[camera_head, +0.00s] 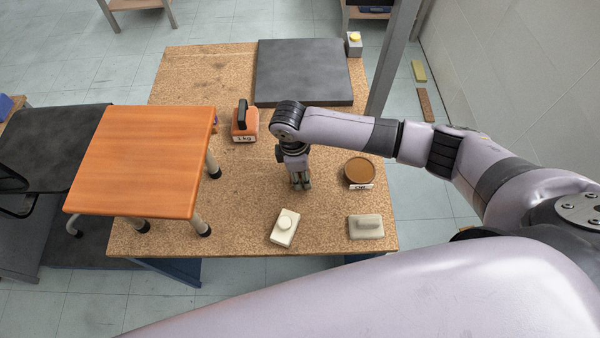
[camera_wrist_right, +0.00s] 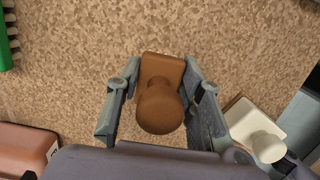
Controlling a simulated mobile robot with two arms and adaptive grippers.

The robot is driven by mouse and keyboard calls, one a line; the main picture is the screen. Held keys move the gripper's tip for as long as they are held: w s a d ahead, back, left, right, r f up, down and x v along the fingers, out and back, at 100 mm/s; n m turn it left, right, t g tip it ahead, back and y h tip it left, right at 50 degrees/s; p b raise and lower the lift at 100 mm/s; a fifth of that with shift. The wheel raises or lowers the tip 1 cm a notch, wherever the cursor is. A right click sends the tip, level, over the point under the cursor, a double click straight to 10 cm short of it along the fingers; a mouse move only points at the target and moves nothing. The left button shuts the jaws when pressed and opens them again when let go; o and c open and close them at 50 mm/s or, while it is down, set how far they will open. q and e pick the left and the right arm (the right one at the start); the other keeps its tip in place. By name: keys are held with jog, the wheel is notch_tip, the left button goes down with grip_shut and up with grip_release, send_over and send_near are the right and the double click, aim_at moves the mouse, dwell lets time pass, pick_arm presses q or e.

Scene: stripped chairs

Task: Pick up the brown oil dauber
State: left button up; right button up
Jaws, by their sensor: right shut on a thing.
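The brown oil dauber (camera_wrist_right: 160,103), a block with a round knob, shows between the fingers of my right gripper in the right wrist view (camera_wrist_right: 163,112). The fingers are shut on it, one on each side. In the head view my right gripper (camera_head: 300,183) points down over the middle of the cork-topped table (camera_head: 235,206); the dauber is hidden there by the gripper. I cannot tell whether the dauber touches the table top. My left gripper is not in view.
An orange 1 kg weight (camera_head: 245,125) and dark slab (camera_head: 303,73) lie farther back. An orange-topped stool (camera_head: 145,158) stands left; a grey post (camera_head: 393,58) rises right.

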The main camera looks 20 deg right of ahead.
jog(key=c, duration=0.4)
notch_tip(320, 180, up, 20)
dwell(0.6)
jog(key=o, duration=0.6)
jog(key=c, duration=0.4)
